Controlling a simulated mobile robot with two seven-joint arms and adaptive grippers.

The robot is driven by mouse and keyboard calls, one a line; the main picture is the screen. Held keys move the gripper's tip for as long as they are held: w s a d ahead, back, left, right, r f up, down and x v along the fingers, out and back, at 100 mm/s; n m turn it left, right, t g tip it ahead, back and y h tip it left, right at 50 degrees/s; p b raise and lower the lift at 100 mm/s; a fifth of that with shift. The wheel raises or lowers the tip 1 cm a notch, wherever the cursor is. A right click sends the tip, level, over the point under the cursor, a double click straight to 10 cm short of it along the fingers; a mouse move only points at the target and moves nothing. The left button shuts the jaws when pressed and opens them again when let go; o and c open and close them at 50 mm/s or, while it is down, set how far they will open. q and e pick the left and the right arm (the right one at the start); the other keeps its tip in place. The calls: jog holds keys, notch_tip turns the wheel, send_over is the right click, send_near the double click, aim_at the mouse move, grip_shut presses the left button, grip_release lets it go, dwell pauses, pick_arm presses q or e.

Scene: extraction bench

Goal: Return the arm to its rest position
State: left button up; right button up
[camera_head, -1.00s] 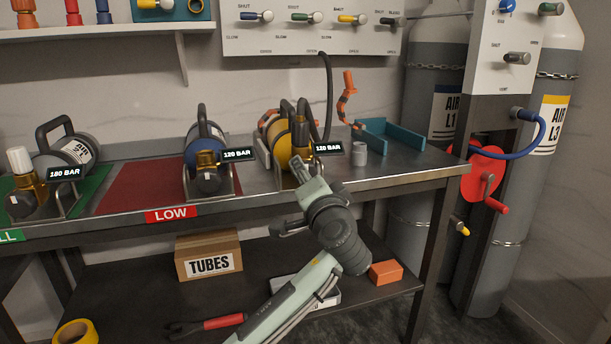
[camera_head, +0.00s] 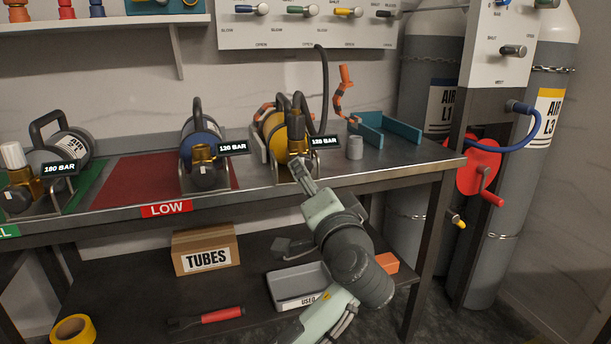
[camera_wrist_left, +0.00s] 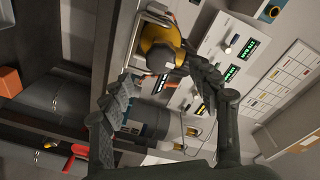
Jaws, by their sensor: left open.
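My left arm (camera_head: 335,235) reaches in from the bottom of the head view, in front of the bench edge. Its gripper (camera_head: 288,205) is open and empty, with one finger up near the yellow cylinder's front and the other lower, over the shelf. In the left wrist view the open gripper (camera_wrist_left: 160,72) has its two dark fingers wide apart. The yellow cylinder (camera_head: 272,130) lies in its cradle on the bench, with a black hose behind it. It also shows in the left wrist view (camera_wrist_left: 158,45), beyond the fingers. My right gripper is not in view.
A teal bracket (camera_head: 390,130) and small grey cup (camera_head: 355,147) are right. Below are a TUBES box (camera_head: 205,250), a USED tray (camera_head: 300,284) and an orange block (camera_head: 387,262).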

pick_arm(q)
jog(key=shift+s, duration=0.35)
